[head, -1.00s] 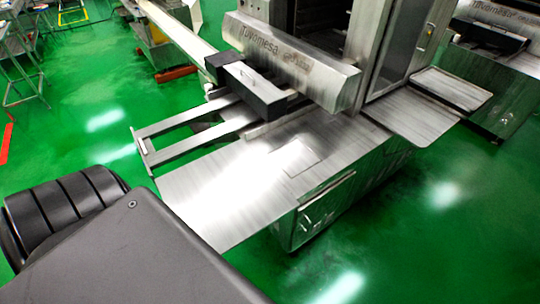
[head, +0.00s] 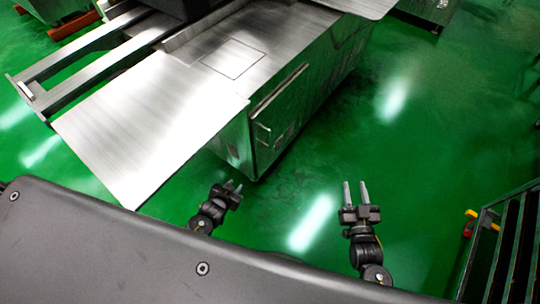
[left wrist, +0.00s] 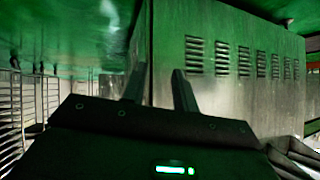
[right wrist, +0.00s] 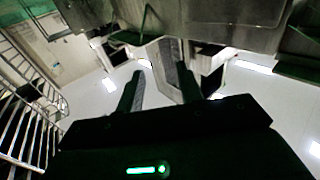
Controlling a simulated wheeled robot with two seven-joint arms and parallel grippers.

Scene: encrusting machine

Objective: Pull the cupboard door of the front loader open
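The front loader is a steel cabinet (head: 238,139) under a flat metal top, in the upper middle of the head view. Its cupboard door (head: 290,108) is on the side facing right and looks shut. A small light-coloured bar, seemingly the handle, shows near the door's near edge. My left gripper (head: 234,186) is open and empty, below and apart from the cabinet's near corner. My right gripper (head: 355,185) is open and empty, farther right over the green floor. The left wrist view shows a vented metal panel (left wrist: 225,90) beyond the open fingers.
A flat steel plate (head: 140,130) overhangs the floor at the left, beside metal rails (head: 75,75). A dark slatted rack (head: 510,235) with a yellow and red item (head: 470,214) stands at the lower right. Green floor right of the cabinet is clear.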

